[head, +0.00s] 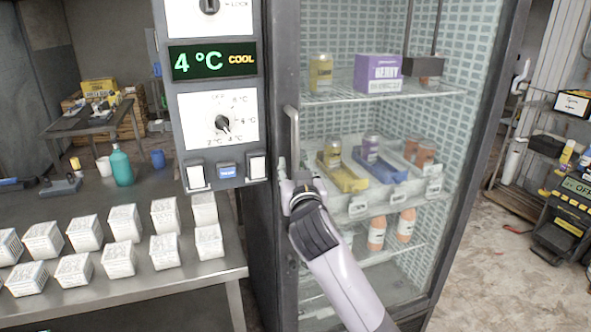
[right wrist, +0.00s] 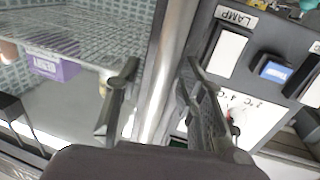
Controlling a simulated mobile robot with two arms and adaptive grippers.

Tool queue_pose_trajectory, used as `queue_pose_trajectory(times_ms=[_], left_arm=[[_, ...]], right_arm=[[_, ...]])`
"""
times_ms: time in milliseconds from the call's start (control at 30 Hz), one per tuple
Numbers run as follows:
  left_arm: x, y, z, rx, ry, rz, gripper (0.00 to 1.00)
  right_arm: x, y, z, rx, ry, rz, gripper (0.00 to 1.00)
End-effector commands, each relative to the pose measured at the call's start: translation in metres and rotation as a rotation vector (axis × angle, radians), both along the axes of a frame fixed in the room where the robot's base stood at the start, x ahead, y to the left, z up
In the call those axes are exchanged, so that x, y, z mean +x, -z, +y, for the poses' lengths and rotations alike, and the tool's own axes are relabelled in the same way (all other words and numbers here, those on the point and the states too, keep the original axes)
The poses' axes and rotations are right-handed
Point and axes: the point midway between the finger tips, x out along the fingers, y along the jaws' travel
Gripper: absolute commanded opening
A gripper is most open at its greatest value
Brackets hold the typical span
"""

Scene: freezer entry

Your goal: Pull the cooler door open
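The cooler door (head: 455,130) is a glass panel in a dark frame, and it looks shut. Its upright metal handle (head: 293,135) runs along the door's left side. My right gripper (head: 291,180) is at the lower part of the handle in the head view. In the right wrist view the handle (right wrist: 168,75) passes between the two spread fingers of the right gripper (right wrist: 160,88). A gap shows between the handle and the left-hand finger; contact on the other side is unclear. My left gripper is out of view.
A control panel (head: 216,110) reading 4 °C COOL stands left of the door. A metal table (head: 165,285) with several white cartons is at the left. Shelves behind the glass hold cans, bottles and a purple box (head: 378,73).

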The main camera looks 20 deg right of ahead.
Motion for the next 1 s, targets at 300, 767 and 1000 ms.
queue_pose_trajectory(times_ms=[300, 767, 1000], left_arm=[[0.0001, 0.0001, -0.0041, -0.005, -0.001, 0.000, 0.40], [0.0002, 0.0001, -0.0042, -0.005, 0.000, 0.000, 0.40], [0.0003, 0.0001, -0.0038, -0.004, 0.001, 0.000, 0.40]], right_arm=[[-0.0004, 0.0001, 0.0002, -0.001, 0.000, 0.000, 0.22], [-0.0006, 0.0001, 0.0002, -0.001, 0.000, 0.000, 0.00], [-0.0006, 0.0002, 0.0002, -0.001, 0.000, 0.000, 0.00]])
